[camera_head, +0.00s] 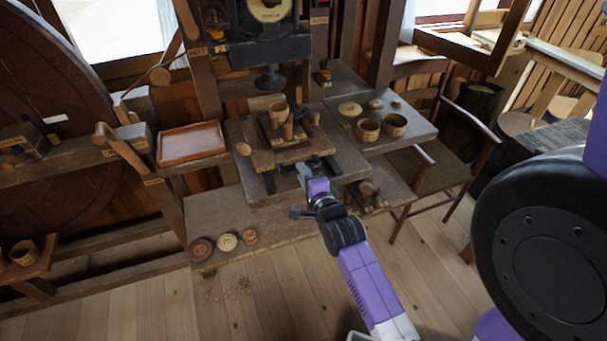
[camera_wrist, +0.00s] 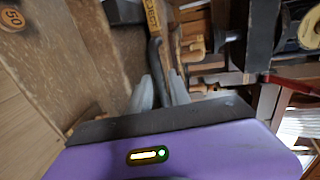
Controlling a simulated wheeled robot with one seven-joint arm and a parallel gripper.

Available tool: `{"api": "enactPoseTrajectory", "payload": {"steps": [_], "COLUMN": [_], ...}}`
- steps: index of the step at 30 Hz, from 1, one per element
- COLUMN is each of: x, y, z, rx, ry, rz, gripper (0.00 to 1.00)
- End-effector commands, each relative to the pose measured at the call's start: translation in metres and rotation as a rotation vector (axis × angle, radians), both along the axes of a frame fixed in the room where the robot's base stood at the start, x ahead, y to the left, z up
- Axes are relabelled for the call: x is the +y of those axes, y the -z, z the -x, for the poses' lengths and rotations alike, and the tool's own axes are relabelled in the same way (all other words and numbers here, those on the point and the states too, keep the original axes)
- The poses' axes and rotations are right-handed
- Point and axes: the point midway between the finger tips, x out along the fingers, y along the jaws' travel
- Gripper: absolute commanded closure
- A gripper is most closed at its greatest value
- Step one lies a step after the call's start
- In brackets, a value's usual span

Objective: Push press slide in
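The press slide (camera_head: 263,161) is a brown wooden board on a dark bench, below the press ram (camera_head: 270,80). In the wrist view, my gripper's two grey fingers (camera_wrist: 160,78) stand apart. A dark bar (camera_wrist: 155,58) and a labelled wooden edge (camera_wrist: 158,22) show between and beyond them. I cannot tell whether the fingers touch the bar.
A right-hand shelf holds two cups (camera_head: 368,130) and small discs. A reddish tray (camera_head: 191,143) is left of the slide. Numbered discs (camera_head: 227,242) lie on the lower bench. A chair (camera_head: 440,160) stands at right. The front floor has free room.

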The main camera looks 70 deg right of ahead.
Motion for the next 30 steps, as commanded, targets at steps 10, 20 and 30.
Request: {"api": "enactPoseTrajectory", "payload": {"steps": [10, 20, 30], "x": [0.0003, 0.0005, 0.0005], "y": [0.0001, 0.0004, 0.0006], "z": [0.0003, 0.0005, 0.0006], "rx": [0.001, 0.001, 0.001], "ry": [0.000, 0.000, 0.000], "rz": [-0.001, 0.000, 0.000], "gripper": [1.00, 1.00, 1.00]}}
